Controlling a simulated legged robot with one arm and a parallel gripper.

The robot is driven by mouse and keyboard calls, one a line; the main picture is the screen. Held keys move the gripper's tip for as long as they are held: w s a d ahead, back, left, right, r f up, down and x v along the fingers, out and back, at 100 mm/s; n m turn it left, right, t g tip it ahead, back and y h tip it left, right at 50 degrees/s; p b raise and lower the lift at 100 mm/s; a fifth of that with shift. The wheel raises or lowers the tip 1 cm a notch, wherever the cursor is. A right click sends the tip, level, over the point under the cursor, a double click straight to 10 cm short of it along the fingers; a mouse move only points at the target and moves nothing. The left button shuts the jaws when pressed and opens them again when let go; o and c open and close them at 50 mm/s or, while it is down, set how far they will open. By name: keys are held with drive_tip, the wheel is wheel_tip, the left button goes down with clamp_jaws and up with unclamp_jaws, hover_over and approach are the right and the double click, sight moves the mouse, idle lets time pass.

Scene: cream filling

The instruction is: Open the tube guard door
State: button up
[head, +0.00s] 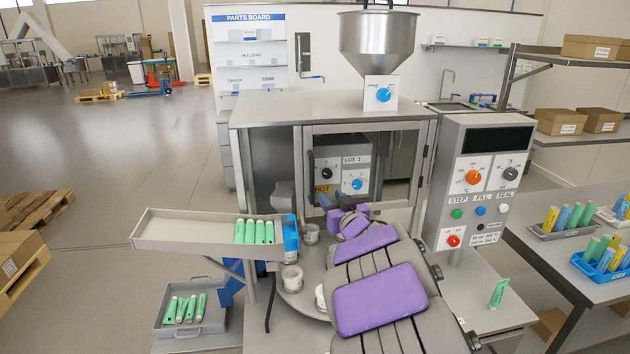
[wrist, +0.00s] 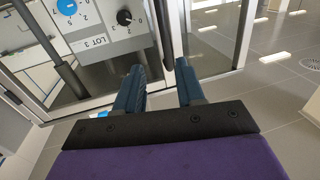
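The guard door (head: 395,129) is a clear panel in a grey metal frame at the front of the machine cabinet, and it looks closed. Its dark upright handle (head: 311,164) is on the left side of the frame. In the wrist view a dark bar (wrist: 163,32), which looks like this handle, runs down to between my fingertips. My gripper (wrist: 159,68) is open, with its two blue-grey fingers apart and nothing clamped. In the head view my purple-padded arm partly hides the gripper (head: 333,211), just below the door's lower left part. I cannot tell whether the fingers touch the bar.
Behind the glass is a LOT 3 box (head: 342,172) with knobs. A control panel (head: 480,180) stands to the right. A tray of green tubes (head: 205,232) and a round plate with cups (head: 305,300) lie left of my arm. A hopper (head: 378,45) stands on top.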

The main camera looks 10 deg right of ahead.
approach(313, 180)
drive_tip(key=w+a, duration=0.1)
drive_tip(key=w, duration=0.2)
drive_tip(key=shift+w+a+b, duration=0.25)
drive_tip(key=shift+w, duration=1)
drive_tip(key=shift+w+a+b, duration=0.3)
drive_tip(key=shift+w, duration=0.9)
drive_tip(key=shift+w+a+b, duration=0.25)
drive_tip(key=shift+w, duration=1)
drive_tip(key=shift+w+d, duration=0.1)
drive_tip(key=shift+d, duration=0.3)
drive_tip(key=shift+a, duration=0.15)
clamp_jaws()
